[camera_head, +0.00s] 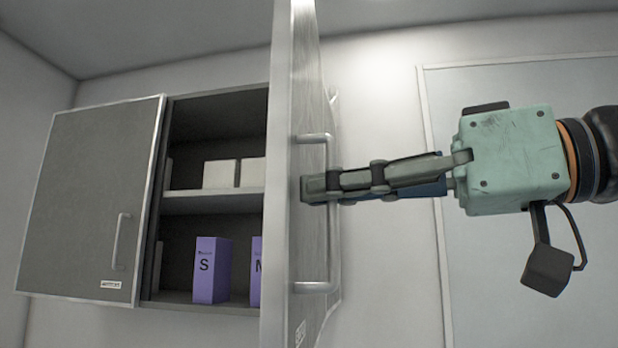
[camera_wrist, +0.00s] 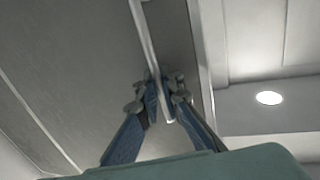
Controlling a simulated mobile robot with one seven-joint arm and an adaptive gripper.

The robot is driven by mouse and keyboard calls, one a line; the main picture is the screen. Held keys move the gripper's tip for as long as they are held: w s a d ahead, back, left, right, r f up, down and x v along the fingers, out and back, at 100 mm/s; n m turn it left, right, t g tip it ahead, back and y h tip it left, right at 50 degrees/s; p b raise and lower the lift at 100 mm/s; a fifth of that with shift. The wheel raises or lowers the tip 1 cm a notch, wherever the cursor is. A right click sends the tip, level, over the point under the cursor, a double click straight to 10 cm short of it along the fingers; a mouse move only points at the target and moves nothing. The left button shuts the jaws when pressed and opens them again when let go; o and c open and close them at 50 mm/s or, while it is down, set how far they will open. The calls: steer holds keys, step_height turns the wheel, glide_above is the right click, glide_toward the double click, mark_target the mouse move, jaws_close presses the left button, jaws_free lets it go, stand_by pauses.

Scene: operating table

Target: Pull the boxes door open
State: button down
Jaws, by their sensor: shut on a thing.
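A grey wall cabinet shows in the head view. Its right door (camera_head: 283,180) stands swung open toward the camera, seen almost edge-on. The door's vertical bar handle (camera_head: 317,287) is on its right-hand face. In the wrist view the fingers (camera_wrist: 163,95) close around the handle bar (camera_wrist: 146,38), with the grey door panel (camera_wrist: 75,75) behind. The left door (camera_head: 85,200) is shut. The open door hides part of the cabinet's inside.
Inside the cabinet, white boxes (camera_head: 220,174) stand on the upper shelf (camera_head: 215,200). Purple boxes (camera_head: 211,270) stand below, one marked S. A pale framed panel (camera_head: 530,300) is on the wall behind my arm.

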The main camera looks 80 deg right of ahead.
steer(key=shift+s+d+r, duration=0.1)
steer(key=shift+s+r, duration=0.1)
steer(key=shift+s, duration=0.2)
steer(key=c, duration=2.4)
jaws_free()
steer(key=shift+f, duration=0.1)
steer(key=v, duration=1.2)
steer(key=shift+f, duration=0.1)
